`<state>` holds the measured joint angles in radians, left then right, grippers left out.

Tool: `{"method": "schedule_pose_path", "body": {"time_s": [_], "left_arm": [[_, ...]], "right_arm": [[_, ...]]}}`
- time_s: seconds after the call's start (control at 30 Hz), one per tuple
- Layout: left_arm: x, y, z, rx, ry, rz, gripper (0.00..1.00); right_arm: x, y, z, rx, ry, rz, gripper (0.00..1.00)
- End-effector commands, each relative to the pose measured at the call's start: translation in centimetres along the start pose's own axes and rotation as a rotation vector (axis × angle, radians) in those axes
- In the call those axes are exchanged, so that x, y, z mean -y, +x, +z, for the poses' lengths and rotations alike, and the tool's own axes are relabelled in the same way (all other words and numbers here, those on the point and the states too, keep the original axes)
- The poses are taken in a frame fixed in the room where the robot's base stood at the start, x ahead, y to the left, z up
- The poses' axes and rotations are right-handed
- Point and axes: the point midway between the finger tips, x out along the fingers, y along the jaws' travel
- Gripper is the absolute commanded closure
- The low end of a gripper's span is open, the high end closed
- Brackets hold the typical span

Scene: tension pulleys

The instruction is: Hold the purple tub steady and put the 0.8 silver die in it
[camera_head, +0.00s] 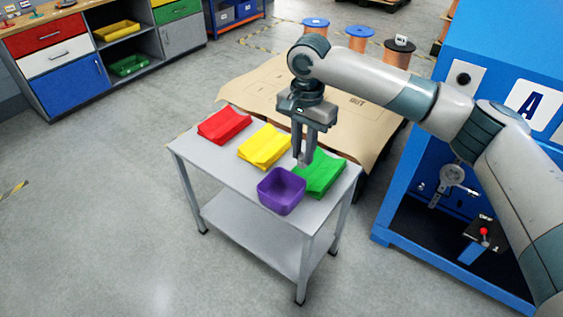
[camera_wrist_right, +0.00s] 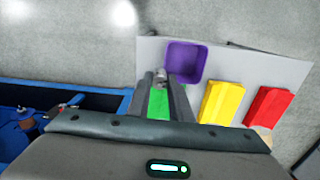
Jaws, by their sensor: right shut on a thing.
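The purple tub (camera_head: 281,192) stands upright near the front edge of the grey table; it looks empty. It also shows in the right wrist view (camera_wrist_right: 186,62). The die's marking is too small to read. My left gripper is in neither view, and nothing is seen holding the tub.
A blue machine (camera_head: 400,210) stands close at right. Behind are a cardboard-coloured surface (camera_head: 262,92) and wire spools (camera_head: 359,40). The floor at left is clear.

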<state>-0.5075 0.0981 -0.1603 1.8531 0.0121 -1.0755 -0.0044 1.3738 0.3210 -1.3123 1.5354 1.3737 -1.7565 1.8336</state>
Motion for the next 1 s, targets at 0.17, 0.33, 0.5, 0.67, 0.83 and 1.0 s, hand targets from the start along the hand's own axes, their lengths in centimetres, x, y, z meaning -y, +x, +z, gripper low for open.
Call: {"method": "schedule_pose_path", "body": {"time_s": [0.17,0.33,0.5,0.67,0.83,1.0], "left_arm": [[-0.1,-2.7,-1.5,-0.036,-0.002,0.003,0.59],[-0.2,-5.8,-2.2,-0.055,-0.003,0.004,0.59],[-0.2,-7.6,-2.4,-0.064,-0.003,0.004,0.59],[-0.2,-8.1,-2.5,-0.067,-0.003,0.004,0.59],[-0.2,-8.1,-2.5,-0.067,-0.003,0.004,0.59],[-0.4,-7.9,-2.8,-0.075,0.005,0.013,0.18]], "right_arm": [[3.7,2.8,-0.4,-0.002,0.118,-0.001,1.0],[6.0,3.9,-0.7,0.0,0.203,-0.002,1.0],[7.1,4.2,-0.8,0.0,0.247,-0.002,1.0],[7.3,4.1,-0.9,0.0,0.256,-0.001,1.0],[7.3,4.1,-0.9,0.0,0.255,-0.001,1.0],[7.3,4.1,-0.9,0.001,0.255,-0.001,1.0]]}}
